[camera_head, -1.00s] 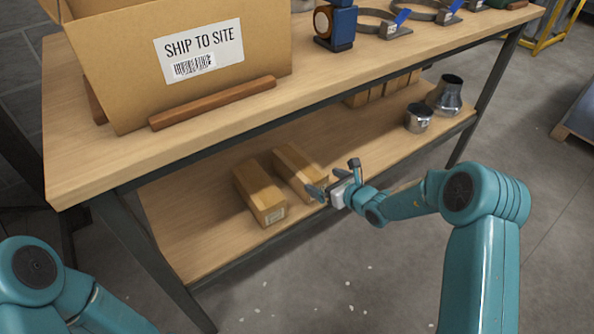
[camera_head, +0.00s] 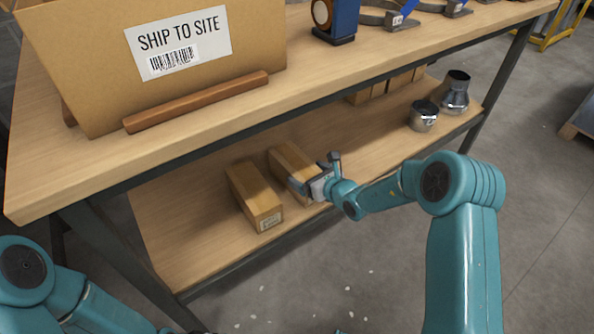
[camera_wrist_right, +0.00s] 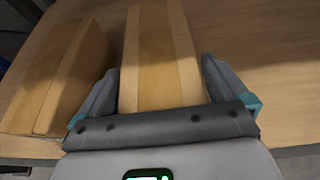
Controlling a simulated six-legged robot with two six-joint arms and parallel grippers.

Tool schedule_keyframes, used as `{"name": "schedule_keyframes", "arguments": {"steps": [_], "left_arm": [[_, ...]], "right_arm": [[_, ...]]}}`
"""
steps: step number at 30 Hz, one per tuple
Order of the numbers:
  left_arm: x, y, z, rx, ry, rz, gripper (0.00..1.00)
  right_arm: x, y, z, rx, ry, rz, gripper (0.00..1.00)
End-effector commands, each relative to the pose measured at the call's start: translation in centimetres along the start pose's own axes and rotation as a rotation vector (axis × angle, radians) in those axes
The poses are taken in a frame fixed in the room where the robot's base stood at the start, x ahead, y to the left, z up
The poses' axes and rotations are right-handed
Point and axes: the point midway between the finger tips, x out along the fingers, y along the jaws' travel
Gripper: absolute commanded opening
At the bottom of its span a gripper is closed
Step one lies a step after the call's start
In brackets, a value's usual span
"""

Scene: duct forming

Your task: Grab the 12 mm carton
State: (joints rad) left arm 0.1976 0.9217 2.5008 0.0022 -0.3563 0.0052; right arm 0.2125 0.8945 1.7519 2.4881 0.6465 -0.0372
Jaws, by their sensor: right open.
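Two long brown cartons lie side by side on the lower shelf. The left carton (camera_head: 254,196) has a small white label on its near end; its print is too small to read. The right carton (camera_head: 287,160) is partly hidden by my right gripper (camera_head: 306,188). In the right wrist view, the right carton (camera_wrist_right: 160,60) lies between the two open fingers of my right gripper (camera_wrist_right: 160,85), with the left carton (camera_wrist_right: 62,80) outside the left finger. I cannot tell which carton is the 12 mm one. My left gripper is out of view; only my left arm shows.
The lower shelf (camera_head: 190,235) sits under a workbench top (camera_head: 330,70) whose front edge overhangs it. A large "SHIP TO SITE" box (camera_head: 100,80) stands on top. Metal duct pieces (camera_head: 423,115) stand at the shelf's right, with more small cartons (camera_head: 378,90) behind. The shelf between is clear.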

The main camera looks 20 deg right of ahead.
Motion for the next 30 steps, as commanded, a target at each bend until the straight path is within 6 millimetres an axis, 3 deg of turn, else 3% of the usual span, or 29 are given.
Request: {"name": "schedule_keyframes", "arguments": {"steps": [11,16,25,30], "left_arm": [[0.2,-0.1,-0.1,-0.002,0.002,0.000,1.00],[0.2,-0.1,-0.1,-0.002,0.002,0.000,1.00],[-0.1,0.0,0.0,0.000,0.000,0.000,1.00],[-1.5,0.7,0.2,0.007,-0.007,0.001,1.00]], "right_arm": [[0.1,0.6,-0.3,0.003,0.002,-0.004,1.00],[0.0,0.7,-0.3,0.003,0.001,-0.004,0.49],[-0.1,0.4,0.3,0.000,-0.004,-0.004,0.49],[-1.0,-0.2,2.1,-0.001,-0.005,-0.002,0.49]]}}
